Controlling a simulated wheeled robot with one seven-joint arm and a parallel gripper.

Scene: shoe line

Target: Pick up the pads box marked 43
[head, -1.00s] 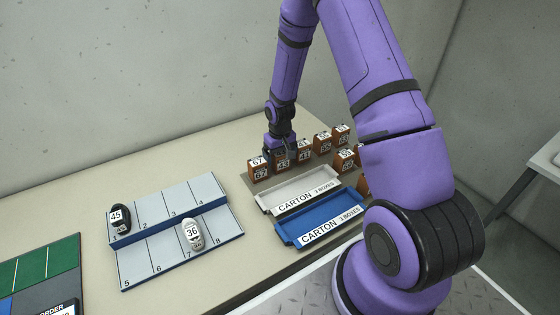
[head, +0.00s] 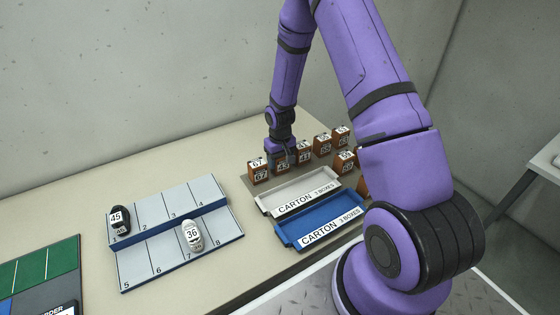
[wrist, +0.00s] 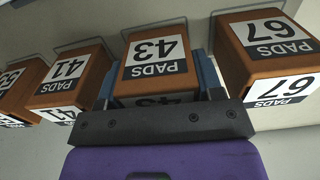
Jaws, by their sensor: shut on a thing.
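The pads box marked 43 (wrist: 155,62) is brown with a white label and shows upside down in the wrist view. It stands in the back row in the head view (head: 282,168), partly hidden by my gripper. My gripper (head: 281,155) is shut on this box from above, with a finger on each side of it. In the wrist view a blue-grey finger (wrist: 208,75) shows between the 43 box and the box marked 67. I cannot tell whether the box is clear of the surface.
The box marked 67 (head: 258,170) stands close on one side and the box marked 41 (head: 304,152) on the other. More boxes stand to the right. A white carton tray (head: 262,204) and a blue carton tray (head: 285,236) lie in front. Numbered shoe racks (head: 150,262) are at left.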

